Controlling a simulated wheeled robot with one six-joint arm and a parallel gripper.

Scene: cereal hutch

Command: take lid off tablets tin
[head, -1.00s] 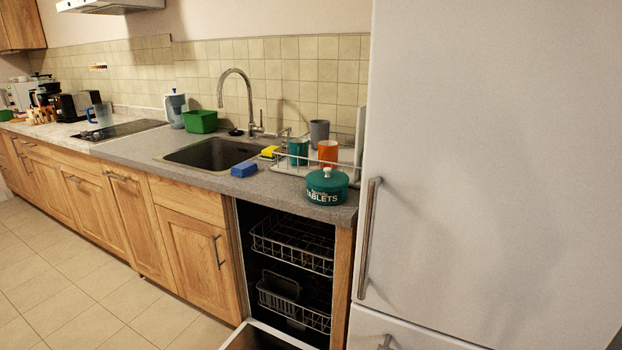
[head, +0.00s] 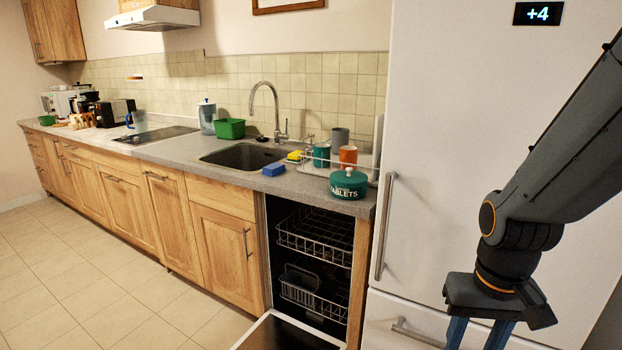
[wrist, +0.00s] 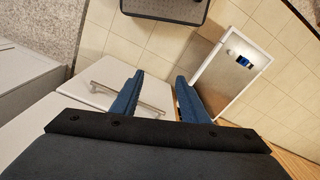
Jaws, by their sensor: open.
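The tablets tin (head: 348,187) is a round, dark teal tin lettered "TABLETS". It stands upright on the right end of the grey counter, near the front edge. Its lid (head: 348,175) is on top with a small knob. My gripper (wrist: 158,82) is open and empty in the wrist view, with two blue fingers pointing down over the floor and fridge front. In the head view my gripper (head: 482,335) is at the lower right, in front of the fridge, well apart from the tin; its fingertips are cut off by the frame.
The open dishwasher (head: 312,250) has racks inside and its door (head: 285,332) lowered below the tin. Behind the tin a wire dish rack (head: 310,166) holds cups. A blue sponge (head: 274,169) lies left of it. The fridge (head: 435,150) rises close on the right.

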